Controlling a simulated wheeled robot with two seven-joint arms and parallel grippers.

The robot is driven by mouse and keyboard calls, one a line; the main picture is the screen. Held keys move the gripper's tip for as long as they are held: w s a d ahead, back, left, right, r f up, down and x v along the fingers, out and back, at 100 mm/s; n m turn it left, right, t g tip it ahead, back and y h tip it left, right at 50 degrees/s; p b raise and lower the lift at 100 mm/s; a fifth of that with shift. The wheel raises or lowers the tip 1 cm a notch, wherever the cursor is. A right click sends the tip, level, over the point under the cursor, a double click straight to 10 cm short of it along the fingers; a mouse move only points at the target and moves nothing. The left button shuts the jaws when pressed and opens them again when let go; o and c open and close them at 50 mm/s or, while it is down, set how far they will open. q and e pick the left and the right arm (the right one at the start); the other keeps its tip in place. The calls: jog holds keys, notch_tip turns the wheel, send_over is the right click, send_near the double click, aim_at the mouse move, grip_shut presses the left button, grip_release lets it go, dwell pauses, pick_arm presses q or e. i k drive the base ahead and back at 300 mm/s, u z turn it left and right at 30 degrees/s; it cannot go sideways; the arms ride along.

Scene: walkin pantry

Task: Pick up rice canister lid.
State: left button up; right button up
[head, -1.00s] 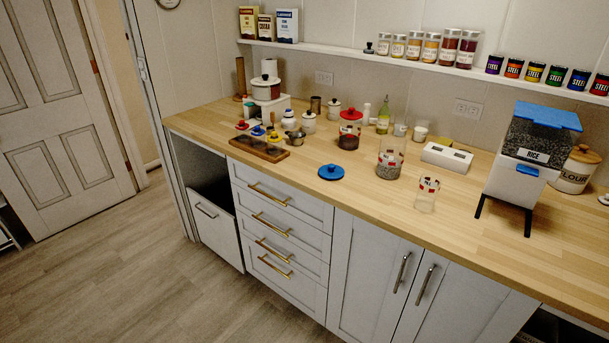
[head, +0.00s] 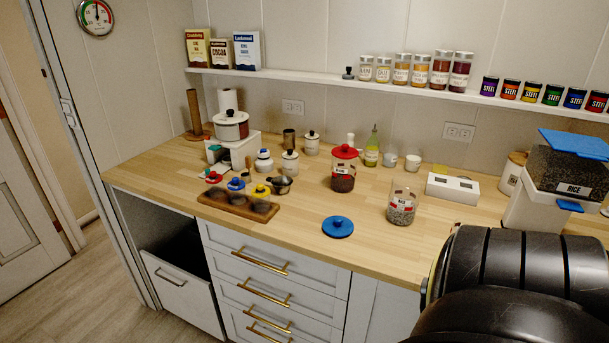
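A round blue lid (head: 338,227) with a knob on top lies flat on the wooden counter near its front edge. To its right stands an open glass canister (head: 401,208) with a label and grey-white contents. At the right, a dispenser (head: 569,173) labelled RICE has a flat blue lid (head: 576,143) on top. I cannot tell from the view which blue lid belongs to a rice canister. A large dark link of my arm fills the lower right corner. Neither of my grippers is in view.
A glass jar with a red lid (head: 345,152) stands behind the blue round lid. A wooden tray (head: 226,205) with small lidded jars sits to the left. A white two-part box (head: 453,188) is at the right. The counter (head: 300,222) around the round lid is bare.

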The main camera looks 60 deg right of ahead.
aim_at(337, 226)
jog(key=z, duration=0.65)
jog(key=i, duration=0.9)
jog(key=z, duration=0.95)
